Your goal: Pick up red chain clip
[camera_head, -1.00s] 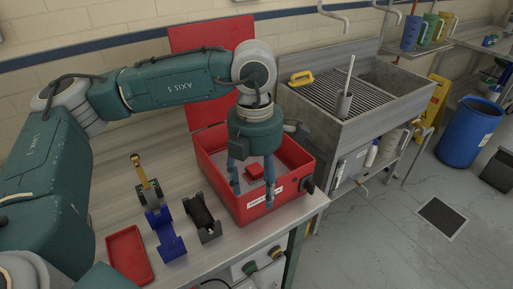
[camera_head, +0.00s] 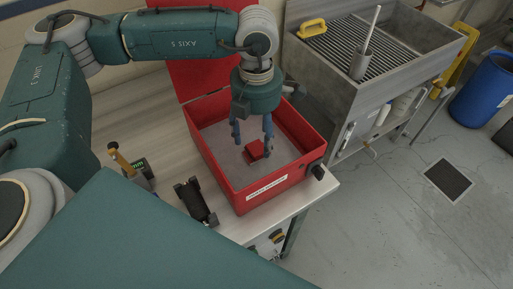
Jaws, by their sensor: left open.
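The red chain clip (camera_head: 255,149) is a small red block. It lies on the grey floor of an open red box (camera_head: 301,173) on the bench. My left gripper (camera_head: 252,146) points down inside the box outline, its two blue fingers apart. The fingertips show at either side of the clip and close to it; I cannot tell their height above it or whether they touch it. My right gripper is out of view.
The box's walls surround the left gripper, and its raised red lid (camera_head: 196,77) stands behind. A black holder (camera_head: 195,201) and a yellow-handled tool (camera_head: 122,158) stand left of the box. A metal sink (camera_head: 338,92) is at the right.

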